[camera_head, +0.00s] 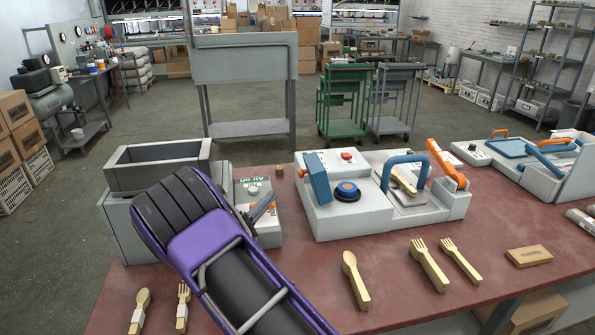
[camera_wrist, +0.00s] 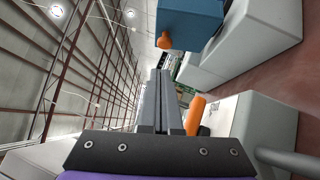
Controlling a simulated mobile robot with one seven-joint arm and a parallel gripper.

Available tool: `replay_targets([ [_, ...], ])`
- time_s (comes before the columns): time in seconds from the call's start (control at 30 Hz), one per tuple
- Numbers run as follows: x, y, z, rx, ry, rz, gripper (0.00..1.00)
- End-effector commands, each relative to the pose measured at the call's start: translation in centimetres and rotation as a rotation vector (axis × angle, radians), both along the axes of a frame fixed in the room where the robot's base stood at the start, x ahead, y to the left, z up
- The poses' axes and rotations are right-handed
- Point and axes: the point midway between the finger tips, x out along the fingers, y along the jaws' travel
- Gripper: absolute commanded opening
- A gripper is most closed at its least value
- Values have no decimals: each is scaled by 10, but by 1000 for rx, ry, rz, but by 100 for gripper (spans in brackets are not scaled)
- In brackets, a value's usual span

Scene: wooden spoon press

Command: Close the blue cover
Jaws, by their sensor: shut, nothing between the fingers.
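The blue cover (camera_head: 318,178) stands raised and tilted at the left end of the white press (camera_head: 350,215) in the head view. A small orange knob is on its left side. In the wrist view the blue cover (camera_wrist: 190,24) is at the top, with the orange knob (camera_wrist: 165,41) at its lower left. My gripper (camera_head: 270,197) is shut and empty, left of the cover and apart from it. In the wrist view my gripper's (camera_wrist: 161,76) two grey fingers lie together, pointing up the picture below the knob.
A grey box machine (camera_head: 120,220) with an open tray stands beside my arm. Right of the cover are a blue round knob (camera_head: 347,191), a blue arched handle (camera_head: 405,159) and an orange lever (camera_head: 447,163). Wooden spoons and forks lie along the front of the red table (camera_head: 395,312).

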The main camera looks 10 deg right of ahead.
Motion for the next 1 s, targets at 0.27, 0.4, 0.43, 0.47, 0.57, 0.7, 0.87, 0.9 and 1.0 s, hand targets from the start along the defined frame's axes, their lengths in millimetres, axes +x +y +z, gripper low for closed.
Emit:
replay_targets([
  [0.27, 5, -13, -9, -6, -3, -2, 0],
  [0.4, 23, -32, -3, -7, -3, -4, 0],
  [0.43, 27, -36, -2, -7, -2, -3, 0],
  [0.47, 31, -40, 0, -6, -3, -3, 0],
  [0.57, 43, -51, 3, -6, -3, -2, 0],
  [0.7, 55, -63, 7, -7, -2, -2, 0],
  [0.87, 61, -68, 9, -7, -1, 0, 0],
  [0.9, 62, -68, 9, -7, -1, 0, 0],
  [1.0, 62, -68, 9, -7, -1, 0, 0],
])
